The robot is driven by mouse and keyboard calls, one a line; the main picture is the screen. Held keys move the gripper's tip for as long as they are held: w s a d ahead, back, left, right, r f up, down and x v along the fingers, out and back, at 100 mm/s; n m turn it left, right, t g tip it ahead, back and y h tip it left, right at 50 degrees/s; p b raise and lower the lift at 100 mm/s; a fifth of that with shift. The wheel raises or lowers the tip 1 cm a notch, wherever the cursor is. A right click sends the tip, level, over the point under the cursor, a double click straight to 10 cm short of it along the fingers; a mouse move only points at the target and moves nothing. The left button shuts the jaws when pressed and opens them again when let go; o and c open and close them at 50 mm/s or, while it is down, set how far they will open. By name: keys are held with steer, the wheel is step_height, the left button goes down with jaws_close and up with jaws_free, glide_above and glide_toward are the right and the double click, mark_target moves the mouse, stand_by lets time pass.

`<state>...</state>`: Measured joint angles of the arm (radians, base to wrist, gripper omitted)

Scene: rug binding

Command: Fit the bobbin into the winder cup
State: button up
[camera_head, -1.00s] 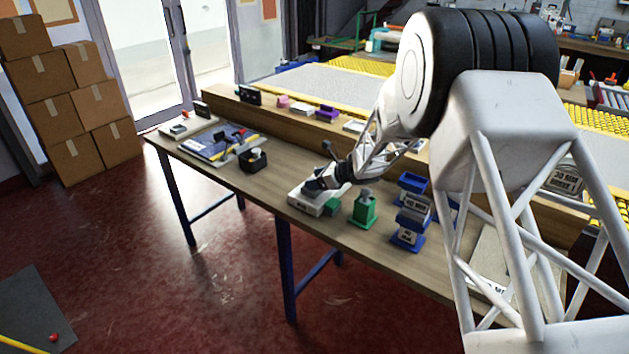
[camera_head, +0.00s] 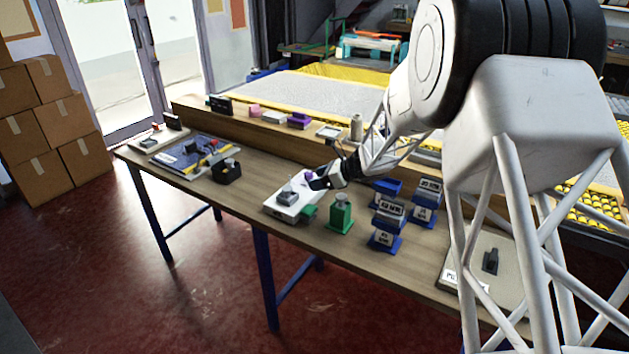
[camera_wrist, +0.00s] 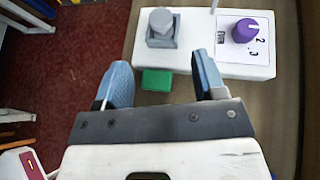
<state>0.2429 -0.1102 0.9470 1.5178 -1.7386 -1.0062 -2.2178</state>
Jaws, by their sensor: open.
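The winder is a white base (camera_head: 281,211) on the workbench, with a grey square cup (camera_wrist: 152,41) and a purple knob (camera_wrist: 245,30) on top. In the wrist view a grey round bobbin (camera_wrist: 161,19) stands in the cup, apparently upright; how deep it sits I cannot tell. My gripper (camera_wrist: 161,68) is open and empty, its two blue-grey fingers apart and short of the cup. A green block (camera_wrist: 157,80) on the winder's near side shows between them. In the head view my gripper (camera_head: 316,181) is beside the cup, near the knob.
A green stand (camera_head: 341,213) and blue stands with labelled blocks (camera_head: 385,238) are right of the winder. A black box (camera_head: 227,172) and a blue tray (camera_head: 190,155) lie left. A wooden ledge (camera_head: 260,125) with small items runs behind. Bench between box and winder is clear.

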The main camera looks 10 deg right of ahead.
stand_by(0.6)
steer(key=s+d+r+m+t+h, duration=0.1)
steer(key=s+r+m+t+h, duration=0.25)
steer(key=r+m, duration=0.55)
steer(key=s+d+r+m+t+h, duration=0.1)
steer(key=s+r+m+t+h, duration=0.1)
steer(key=r+m+h, duration=0.5)
steer(key=s+d+r+m+g+h, duration=0.1)
steer(key=s+r+m, duration=0.2)
steer(key=s+m, duration=0.35)
steer(key=s+d+r+m+g+h, duration=0.1)
steer(key=s+r+m, duration=0.2)
steer(key=s+m, duration=0.4)
steer(key=s+a+f+m+g, duration=0.1)
steer(key=s+a+m+g, duration=0.1)
steer(key=s+m, duration=0.4)
steer(key=s+a+f+m+g+y, duration=0.1)
steer(key=s+a+m+g, duration=0.2)
steer(key=s, duration=1.1)
steer(key=s+a+f+m+g+y, duration=0.1)
steer(key=s+a+f+m+g, duration=0.1)
steer(key=s+m, duration=0.7)
steer(key=shift+s+a, duration=0.45)
steer(key=shift+s, duration=0.05)
